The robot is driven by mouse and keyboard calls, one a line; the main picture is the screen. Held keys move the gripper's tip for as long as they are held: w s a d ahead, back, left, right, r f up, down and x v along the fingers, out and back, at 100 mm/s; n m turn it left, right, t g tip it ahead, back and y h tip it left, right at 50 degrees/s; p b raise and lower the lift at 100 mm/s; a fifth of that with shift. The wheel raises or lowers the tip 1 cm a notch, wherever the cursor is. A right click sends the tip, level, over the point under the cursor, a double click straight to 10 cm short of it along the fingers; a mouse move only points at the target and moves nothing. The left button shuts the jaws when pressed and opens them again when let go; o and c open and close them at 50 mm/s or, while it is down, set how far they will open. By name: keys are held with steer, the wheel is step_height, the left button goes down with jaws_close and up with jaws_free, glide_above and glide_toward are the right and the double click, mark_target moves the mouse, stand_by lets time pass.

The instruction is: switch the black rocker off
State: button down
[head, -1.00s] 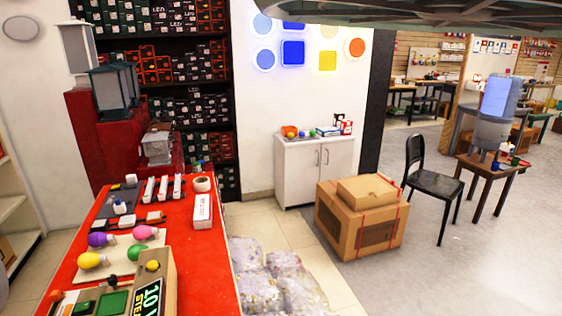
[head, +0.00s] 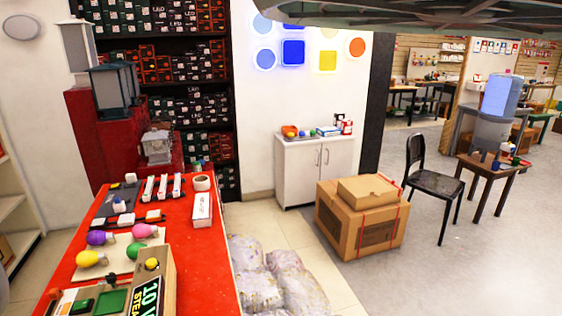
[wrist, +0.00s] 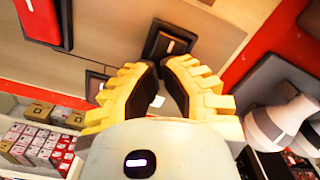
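In the wrist view, a black rocker (wrist: 172,42) with a short white mark sits in a dark frame on a tan panel, just beyond my fingertips. A second dark rocker (wrist: 96,86) with a white mark is partly hidden behind the left finger. My gripper (wrist: 160,64) has yellow fingers with black pads; the tips are drawn close together with nothing visibly held. The tips look very near the first rocker; I cannot tell whether they touch it. In the head view, a tan test box (head: 167,268) with a lit display is at the table's front; my gripper is not visible there.
The red table (head: 205,285) holds colored bulbs (head: 95,238), power strips (head: 148,190), a tape roll (head: 201,183) and a white box (head: 202,208). Plastic bags (head: 285,285) and a carton (head: 345,230) stand to its right. A white bulb (wrist: 283,120) is right of my gripper in the wrist view.

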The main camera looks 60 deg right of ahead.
steer(key=shift+f, duration=0.2)
steer(key=shift+r+p, duration=1.65)
steer(key=shift+r, duration=1.9)
steer(key=shift+w, duration=0.1)
